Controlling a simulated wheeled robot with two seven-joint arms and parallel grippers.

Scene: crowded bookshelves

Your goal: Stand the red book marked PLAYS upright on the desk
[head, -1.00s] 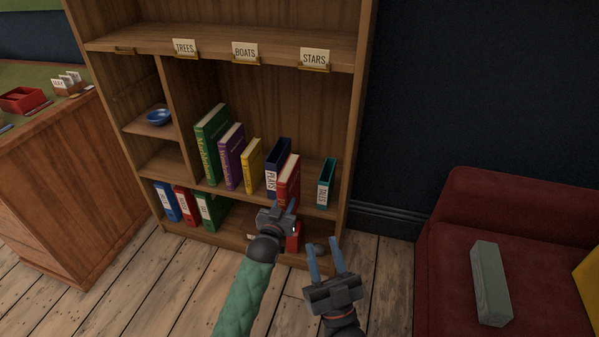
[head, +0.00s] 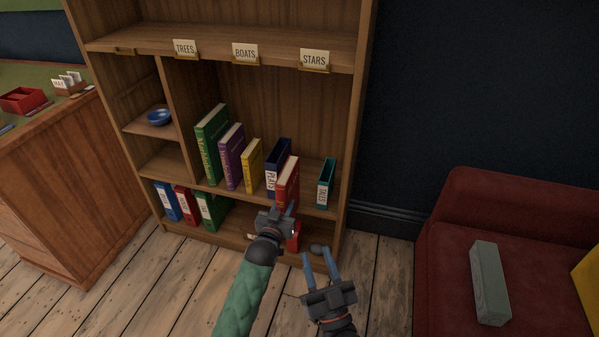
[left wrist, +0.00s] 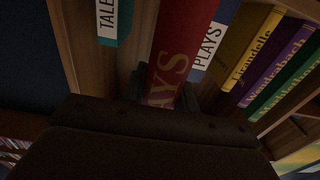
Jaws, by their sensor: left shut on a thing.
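The red book (head: 288,182) stands close to upright on the middle shelf, its front end out past the neighbouring books. In the left wrist view the red book (left wrist: 180,50) shows gold letters ending in "AYS". My left gripper (head: 282,213) is shut on its lower front part; the fingertips are mostly hidden. A navy case (head: 271,180) labelled PLAYS stands just behind and left of it. The wooden desk (head: 60,190) with a green top is at the far left. My right gripper (head: 320,268) is open and empty, low in front of the bookcase.
Yellow (head: 252,166), purple (head: 232,158) and green (head: 211,145) books stand left of the navy case. A teal case (head: 326,184) labelled TALES stands right. A red box (head: 22,100) and card holder (head: 70,84) occupy the desk. A red sofa (head: 455,240) is right.

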